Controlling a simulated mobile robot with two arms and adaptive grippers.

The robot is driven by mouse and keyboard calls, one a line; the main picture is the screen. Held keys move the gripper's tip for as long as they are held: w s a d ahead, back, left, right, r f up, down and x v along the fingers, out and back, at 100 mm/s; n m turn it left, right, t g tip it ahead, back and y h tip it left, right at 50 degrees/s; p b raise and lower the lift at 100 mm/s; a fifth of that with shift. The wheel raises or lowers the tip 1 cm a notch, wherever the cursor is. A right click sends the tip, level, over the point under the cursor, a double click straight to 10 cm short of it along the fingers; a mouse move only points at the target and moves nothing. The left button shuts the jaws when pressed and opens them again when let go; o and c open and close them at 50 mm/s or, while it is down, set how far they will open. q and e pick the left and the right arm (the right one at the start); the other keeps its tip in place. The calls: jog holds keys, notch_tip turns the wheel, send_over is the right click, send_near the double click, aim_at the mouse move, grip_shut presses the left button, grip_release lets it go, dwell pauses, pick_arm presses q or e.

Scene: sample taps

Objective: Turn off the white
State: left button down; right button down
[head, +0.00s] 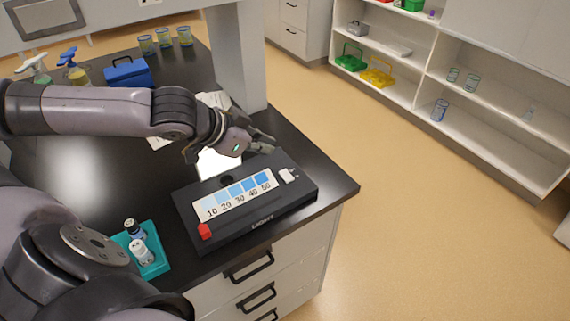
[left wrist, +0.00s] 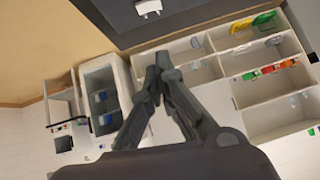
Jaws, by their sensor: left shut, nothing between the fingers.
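A black box (head: 262,217) marked LIGHT lies on the dark bench top near its right corner. It carries a strip of blue shades (head: 236,196) numbered 10 to 50, a red block (head: 204,231) at its left front and a small white switch (head: 288,175) at its right. A bright white panel (head: 212,164) shows behind the strip, partly hidden by my left gripper (head: 268,145). That gripper is shut and empty, above the back of the box. In the left wrist view, the white switch (left wrist: 149,8) is at the top, beyond the shut fingertips (left wrist: 158,62). My right gripper is not in view.
A teal tray (head: 154,263) with small bottles stands left of the box. A blue box (head: 128,72), spray bottles and several beakers stand at the back. A white column (head: 236,55) rises behind the gripper. Shelves (head: 480,100) stand across the open floor.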

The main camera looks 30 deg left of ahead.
pick_arm(q)
jog(key=p, duration=0.1)
send_over(284, 175)
jog(key=f, duration=0.6)
jog(key=shift+d+f, duration=0.3)
jog(key=shift+d, duration=0.1)
jog(key=f, duration=0.2)
jog(key=shift+a+f, duration=0.2)
jog(key=shift+f, duration=0.1)
jog(key=shift+a+f, duration=0.1)
jog(key=shift+f, duration=0.45)
jog(key=shift+a+f+p, duration=0.1)
jog(key=shift+p, duration=0.8)
jog(key=shift+w+f+b, duration=0.1)
jog(key=shift+f+b, duration=0.05)
jog(key=shift+b, duration=0.15)
